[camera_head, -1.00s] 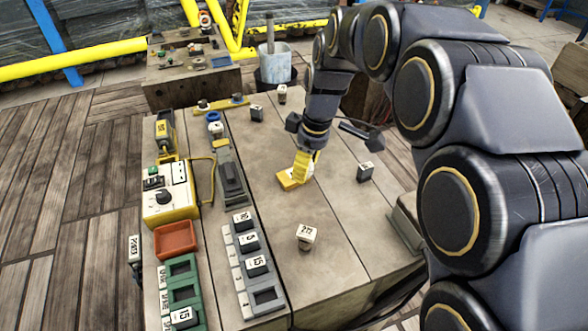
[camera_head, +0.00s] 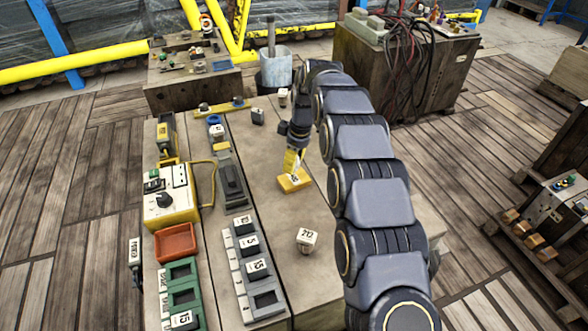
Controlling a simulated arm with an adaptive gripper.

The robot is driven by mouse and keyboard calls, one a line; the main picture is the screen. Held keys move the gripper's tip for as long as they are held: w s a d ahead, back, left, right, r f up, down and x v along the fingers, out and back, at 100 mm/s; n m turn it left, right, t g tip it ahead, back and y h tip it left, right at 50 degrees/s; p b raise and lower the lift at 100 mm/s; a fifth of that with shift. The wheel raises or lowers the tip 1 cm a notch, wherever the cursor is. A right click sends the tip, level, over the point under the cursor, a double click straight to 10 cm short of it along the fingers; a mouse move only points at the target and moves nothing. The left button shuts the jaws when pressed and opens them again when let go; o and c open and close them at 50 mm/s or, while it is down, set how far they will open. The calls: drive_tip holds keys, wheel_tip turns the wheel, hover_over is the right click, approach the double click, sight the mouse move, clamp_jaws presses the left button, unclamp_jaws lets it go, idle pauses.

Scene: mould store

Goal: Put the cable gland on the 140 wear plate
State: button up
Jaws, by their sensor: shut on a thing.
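My gripper (camera_head: 295,160) points down over the middle of the table, at a yellow block (camera_head: 294,184) with a pale patch on it. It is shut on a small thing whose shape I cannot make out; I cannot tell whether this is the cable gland. I cannot tell whether it touches the yellow block. No label reading 140 is legible, so I cannot pick out the 140 wear plate. A white-topped block marked 212 (camera_head: 307,240) stands in front of my gripper.
A grey tray (camera_head: 266,308) with numbered blocks, a green tray (camera_head: 193,297), an orange-red bin (camera_head: 175,243) and a yellow-white control box (camera_head: 170,202) line the left side. Small blocks (camera_head: 258,116) stand at the back. The table between the grey tray and the 212 block is clear.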

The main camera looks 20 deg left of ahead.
drive_tip(key=shift+f, duration=1.45)
drive_tip(key=shift+f, duration=0.1)
drive_tip(key=o, duration=0.7)
drive_tip(key=shift+o, duration=0.2)
wheel_tip(320, 180, up, 12)
drive_tip(key=d, duration=0.1)
drive_tip(key=shift+d, duration=0.4)
